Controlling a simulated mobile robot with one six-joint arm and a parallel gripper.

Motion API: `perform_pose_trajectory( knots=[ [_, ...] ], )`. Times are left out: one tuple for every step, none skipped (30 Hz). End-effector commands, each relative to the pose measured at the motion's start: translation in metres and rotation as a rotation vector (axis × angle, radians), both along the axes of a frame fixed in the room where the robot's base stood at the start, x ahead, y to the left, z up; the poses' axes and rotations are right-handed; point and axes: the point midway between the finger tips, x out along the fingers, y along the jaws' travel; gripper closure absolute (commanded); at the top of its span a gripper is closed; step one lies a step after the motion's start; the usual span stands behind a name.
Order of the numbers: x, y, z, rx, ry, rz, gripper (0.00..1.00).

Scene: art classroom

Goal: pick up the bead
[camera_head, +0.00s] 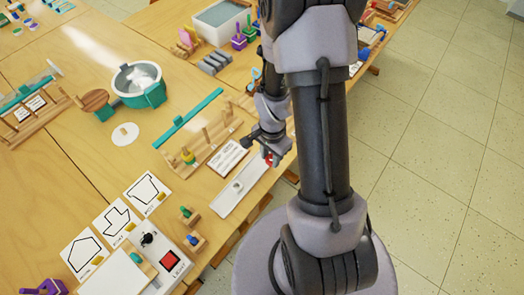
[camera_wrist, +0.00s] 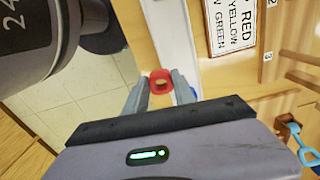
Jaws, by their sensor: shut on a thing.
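The bead is a small red ring-shaped piece with a hole through it. In the wrist view the red bead (camera_wrist: 161,76) sits between the tips of the two grey fingers of my gripper (camera_wrist: 160,90). The fingers are closed on its sides. In the head view the red bead (camera_head: 268,158) shows as a small spot at the tip of my gripper (camera_head: 270,155), close to the table's front edge. My arm hides part of the gripper there. I cannot tell how high the bead is above the table.
A white tray (camera_head: 228,203) lies beside the gripper on the wooden table (camera_head: 60,160). A printed card (camera_head: 227,158) and a wooden rack with upright pegs (camera_head: 205,140) stand behind it. A teal pot (camera_head: 140,84) and shape cards are farther left. Open floor (camera_head: 440,150) lies right.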

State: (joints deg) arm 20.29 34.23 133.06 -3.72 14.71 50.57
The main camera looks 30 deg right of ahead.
Motion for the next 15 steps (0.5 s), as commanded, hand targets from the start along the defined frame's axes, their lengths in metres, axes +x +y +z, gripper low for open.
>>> perform_pose_trajectory(
  knots=[
    [-0.013, -0.005, 0.003, 0.001, 0.002, -0.004, 1.00],
    [-0.021, -0.008, 0.005, 0.001, 0.001, -0.006, 1.00],
    [-0.033, -0.013, 0.006, 0.001, 0.001, -0.007, 1.00],
    [-0.042, -0.016, 0.007, 0.001, 0.002, -0.008, 1.00],
    [-0.052, -0.019, 0.008, 0.001, 0.002, -0.007, 1.00],
    [-0.064, -0.024, 0.009, 0.001, 0.002, -0.007, 1.00],
    [-0.073, -0.027, 0.010, 0.001, 0.002, -0.008, 1.00],
    [-0.082, -0.030, 0.010, 0.001, 0.002, -0.009, 1.00],
    [-0.093, -0.034, 0.011, 0.002, 0.001, -0.009, 1.00],
    [-0.098, -0.036, 0.014, 0.002, 0.003, -0.006, 1.00],
    [-0.100, -0.037, 0.018, 0.004, 0.004, -0.003, 1.00],
    [-0.103, -0.039, 0.019, 0.004, 0.004, -0.003, 1.00],
    [-0.105, -0.040, 0.019, 0.003, 0.004, -0.003, 1.00],
    [-0.107, -0.040, 0.019, 0.003, 0.004, -0.003, 1.00],
    [-0.110, -0.041, 0.019, 0.003, 0.003, -0.003, 1.00]
  ],
)
